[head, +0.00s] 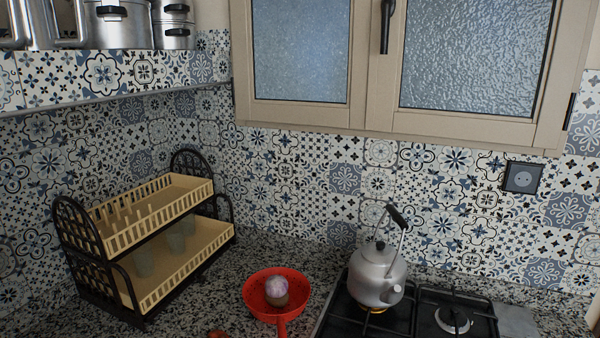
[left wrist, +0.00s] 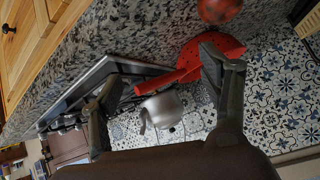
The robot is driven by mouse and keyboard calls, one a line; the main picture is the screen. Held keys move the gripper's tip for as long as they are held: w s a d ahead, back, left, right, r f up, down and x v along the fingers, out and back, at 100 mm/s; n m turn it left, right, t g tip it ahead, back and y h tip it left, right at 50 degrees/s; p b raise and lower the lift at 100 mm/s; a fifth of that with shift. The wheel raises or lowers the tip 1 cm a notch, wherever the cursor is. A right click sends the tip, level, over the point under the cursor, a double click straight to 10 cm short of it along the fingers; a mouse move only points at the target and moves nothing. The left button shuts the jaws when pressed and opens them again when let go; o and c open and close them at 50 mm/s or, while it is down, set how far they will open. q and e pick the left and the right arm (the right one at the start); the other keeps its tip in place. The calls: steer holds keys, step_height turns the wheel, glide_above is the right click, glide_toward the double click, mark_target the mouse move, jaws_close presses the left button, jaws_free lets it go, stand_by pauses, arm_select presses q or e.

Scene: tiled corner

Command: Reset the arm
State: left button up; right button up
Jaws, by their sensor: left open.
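My left gripper (left wrist: 155,78) shows in the left wrist view, with its two dark fingers spread apart and nothing held between them. Neither appears to touch the fingers. No gripper or arm shows in the head view, and my right gripper is in neither view.
The kettle (head: 377,274) stands on the stove (head: 426,317). A dark two-tier dish rack (head: 133,309) stands left on the speckled counter. A reddish round item (left wrist: 219,9) lies near the pan.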

arm_select(q)
steer(key=s+a+f+n+g+y, duration=0.2)
steer(key=s+a+f+n, duration=0.3)
steer(key=s, duration=0.7)
steer(key=s+f+n+g+y, duration=0.3)
steer(key=s+f, duration=0.4)
steer(key=s, duration=0.6)
step_height(320, 180, down, 28)
steer(key=s+g, duration=0.1)
steer(key=s, duration=0.1)
steer(key=s+a+f+g, duration=0.1)
steer(key=s+a+f, duration=0.2)
steer(key=s+f, duration=1.2)
steer(key=shift+s+f+b, duration=0.25)
steer(key=shift+s+b, duration=0.2)
